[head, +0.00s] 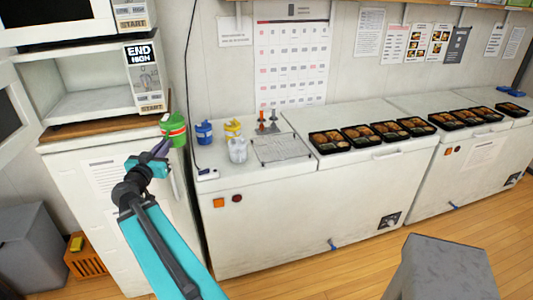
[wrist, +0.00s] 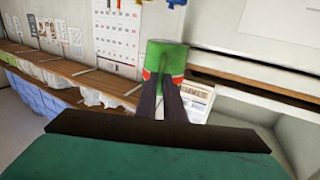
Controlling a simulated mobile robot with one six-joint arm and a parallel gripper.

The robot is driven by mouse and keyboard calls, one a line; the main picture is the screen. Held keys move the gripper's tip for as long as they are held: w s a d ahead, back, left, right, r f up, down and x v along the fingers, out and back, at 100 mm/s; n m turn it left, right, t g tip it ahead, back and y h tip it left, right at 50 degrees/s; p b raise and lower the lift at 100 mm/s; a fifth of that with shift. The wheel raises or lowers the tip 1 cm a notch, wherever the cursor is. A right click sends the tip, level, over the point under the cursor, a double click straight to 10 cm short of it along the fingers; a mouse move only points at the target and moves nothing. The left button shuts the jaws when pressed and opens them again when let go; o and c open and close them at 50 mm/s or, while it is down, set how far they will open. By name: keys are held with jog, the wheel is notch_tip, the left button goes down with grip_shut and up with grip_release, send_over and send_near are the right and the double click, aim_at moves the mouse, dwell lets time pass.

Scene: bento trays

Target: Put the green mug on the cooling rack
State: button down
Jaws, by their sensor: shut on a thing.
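The green mug (head: 174,130), with a red and white band, is held up beside the open microwave in the head view. In the wrist view the green mug (wrist: 167,60) is between the fingertips. My gripper (head: 164,146) is shut on it; its fingers also show in the wrist view (wrist: 162,95). The wire cooling rack (head: 282,149) lies flat on the white chest freezer, to the right of the mug. The rack looks empty, and the mug is apart from it.
A blue mug (head: 204,132), a yellow mug (head: 233,127) and a clear jar (head: 237,149) stand left of the rack. Several bento trays (head: 372,135) line the freezers to the right. The open microwave (head: 90,85) is at the left. A grey stool (head: 440,268) stands in front.

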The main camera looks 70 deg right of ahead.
jog(key=s+d+f+b, duration=0.5)
jog(key=s+d+b, duration=0.3)
jog(key=s, duration=0.1)
jog(key=s+d+f+g+b, duration=0.1)
jog(key=s+d+f+b, duration=0.4)
jog(key=s+d+b, duration=0.2)
jog(key=s+d+f+m+b, duration=0.1)
jog(key=s+d+f+b, duration=0.4)
jog(key=s+d+b, duration=0.3)
jog(key=shift+s+d+f+g+h+b, duration=0.35)
jog(key=shift+s+b, duration=0.45)
jog(key=shift+s, duration=1.3)
jog(key=shift+r, duration=0.15)
jog(key=shift+w+d+f+p, duration=0.25)
jog(key=shift+w+d+p, duration=0.6)
jog(key=shift+d, duration=1.45)
jog(key=shift+w+d+f+p, duration=0.3)
jog(key=shift+w+d+p, duration=0.55)
jog(key=shift+d, duration=1.5)
jog(key=shift+w+d+f+p, duration=0.35)
jog(key=shift+w+d, duration=0.85)
jog(key=shift+d, duration=1.1)
jog(key=shift+r, duration=0.15)
jog(key=shift+w+d, duration=0.15)
jog(key=shift+d, duration=0.2)
jog(key=shift+f, duration=1.8)
